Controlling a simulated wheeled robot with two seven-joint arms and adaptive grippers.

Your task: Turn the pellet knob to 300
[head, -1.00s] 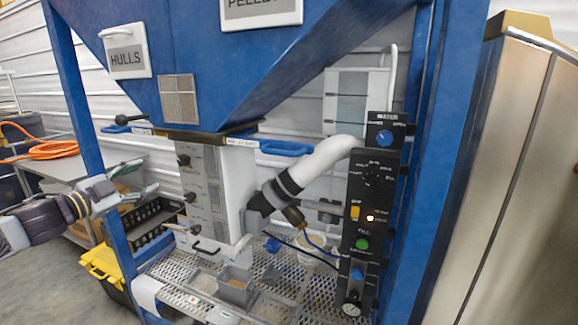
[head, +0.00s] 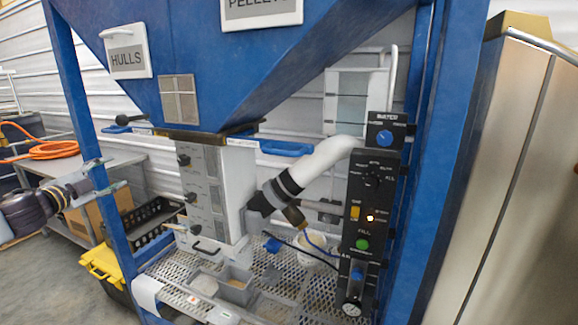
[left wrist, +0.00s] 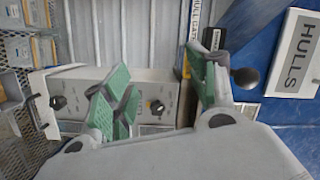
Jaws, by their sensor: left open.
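A white box (head: 232,190) under the hopper carries several dark knobs on its left-facing panel: an upper knob (head: 183,160), a middle knob (head: 190,197) and a lower knob (head: 195,229). Their labels are too small to read, so I cannot tell which is the pellet knob or its setting. In the left wrist view two knobs show, one at left (left wrist: 58,102) and one between the fingers (left wrist: 157,107). My left gripper (head: 108,176) is open and empty, left of the box and apart from it, near the blue post. Its green-padded fingers (left wrist: 165,95) are spread. My right gripper is out of view.
A blue post (head: 85,130) stands by the left gripper. A black ball handle (left wrist: 245,78) juts out below the hopper. A black control panel (head: 372,215) with a blue knob (head: 384,137) stands right. A yellow-lidded bin (head: 103,264) and mesh shelf (head: 185,298) are below.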

